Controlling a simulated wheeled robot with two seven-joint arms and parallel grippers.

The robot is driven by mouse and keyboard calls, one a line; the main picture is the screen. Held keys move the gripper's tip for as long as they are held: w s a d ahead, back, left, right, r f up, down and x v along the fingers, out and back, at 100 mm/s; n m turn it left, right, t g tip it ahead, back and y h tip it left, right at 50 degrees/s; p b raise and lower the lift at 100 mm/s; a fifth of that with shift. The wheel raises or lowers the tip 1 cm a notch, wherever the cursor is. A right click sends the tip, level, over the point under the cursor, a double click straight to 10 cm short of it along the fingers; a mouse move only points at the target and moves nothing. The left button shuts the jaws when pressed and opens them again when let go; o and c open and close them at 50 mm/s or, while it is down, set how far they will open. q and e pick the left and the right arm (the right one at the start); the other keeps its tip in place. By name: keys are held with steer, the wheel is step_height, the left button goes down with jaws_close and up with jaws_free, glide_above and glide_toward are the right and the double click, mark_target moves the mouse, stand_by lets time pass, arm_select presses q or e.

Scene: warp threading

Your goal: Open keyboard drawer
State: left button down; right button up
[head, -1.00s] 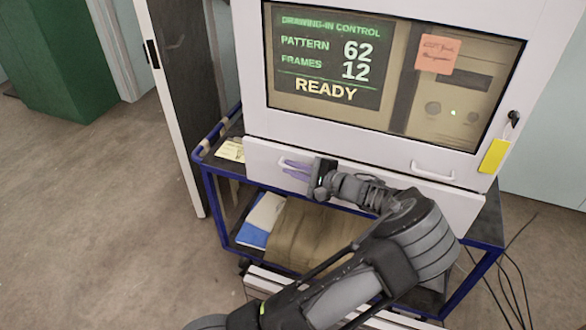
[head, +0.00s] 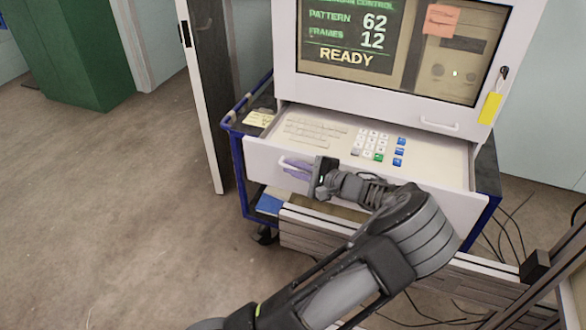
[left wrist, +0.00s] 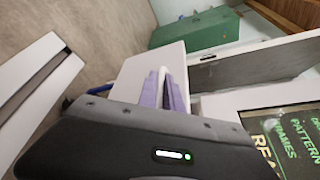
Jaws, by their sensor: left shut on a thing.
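The keyboard drawer (head: 257,160) is a white drawer below the screen cabinet, pulled well out in the head view. Inside it are a pale keyboard (head: 318,128) and a keypad (head: 372,142) with white, blue and green keys. My left gripper (head: 296,168) is at the left part of the drawer front, its purple fingers shut on the drawer handle there. In the left wrist view the purple fingers (left wrist: 163,92) are closed together around a white bar against the white drawer front. My right gripper is not in view.
The cabinet screen (head: 345,35) reads READY. A yellow tag (head: 492,108) hangs by its lock. The blue-framed cart (head: 240,180) carries the cabinet. Black cables (head: 500,235) lie on the floor at right. Open floor (head: 110,210) lies at left.

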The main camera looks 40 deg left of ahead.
arm_select(q)
steer(key=c, duration=1.8)
jaws_free()
steer(key=shift+w, duration=0.1)
steer(key=b+v, duration=0.1)
steer(key=v, duration=0.6)
steer(key=shift+d, duration=0.4)
